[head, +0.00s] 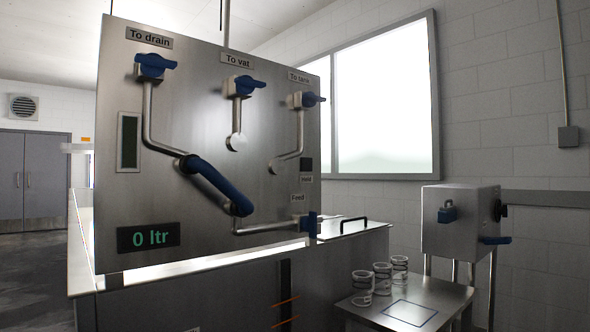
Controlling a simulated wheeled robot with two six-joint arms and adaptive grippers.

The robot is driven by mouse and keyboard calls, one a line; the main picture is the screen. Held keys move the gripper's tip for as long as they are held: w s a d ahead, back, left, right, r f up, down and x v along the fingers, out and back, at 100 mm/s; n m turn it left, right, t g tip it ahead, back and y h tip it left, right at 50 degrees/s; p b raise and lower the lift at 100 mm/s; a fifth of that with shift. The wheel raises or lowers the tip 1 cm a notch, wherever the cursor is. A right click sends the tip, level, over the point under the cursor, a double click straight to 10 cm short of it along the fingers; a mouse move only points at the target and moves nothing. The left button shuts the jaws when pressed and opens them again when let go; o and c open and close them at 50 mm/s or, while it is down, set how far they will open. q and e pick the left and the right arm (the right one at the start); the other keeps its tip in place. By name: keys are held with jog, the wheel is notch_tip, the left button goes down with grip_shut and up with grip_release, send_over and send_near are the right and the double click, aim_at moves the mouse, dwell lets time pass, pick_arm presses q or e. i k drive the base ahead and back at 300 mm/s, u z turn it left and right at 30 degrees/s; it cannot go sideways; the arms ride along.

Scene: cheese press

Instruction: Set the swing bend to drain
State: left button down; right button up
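The swing bend (214,184) is a thick dark blue pipe piece on the steel panel (235,120). Its upper left end is at the lower end of the pipe under the "To drain" label (149,38). Its lower right end is at the pipe beside the "Feed" label (298,198). I cannot tell how tightly either end sits. The pipe under the "To vat" label (238,60) ends in a pale round cap (237,142). The right pipe's lower end (275,166) is apart from the bend. Neither gripper shows.
Blue valve handles sit at the drain (155,65), vat (246,85), right (310,99) and feed (310,224) pipes. A display (148,237) reads "0 ltr". A low steel table (440,295) at right holds several cups beside a steel box (458,219).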

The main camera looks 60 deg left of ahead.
aim_at(242, 206)
jog(key=u, duration=0.55)
jog(key=i, duration=0.9)
jog(key=u, duration=0.9)
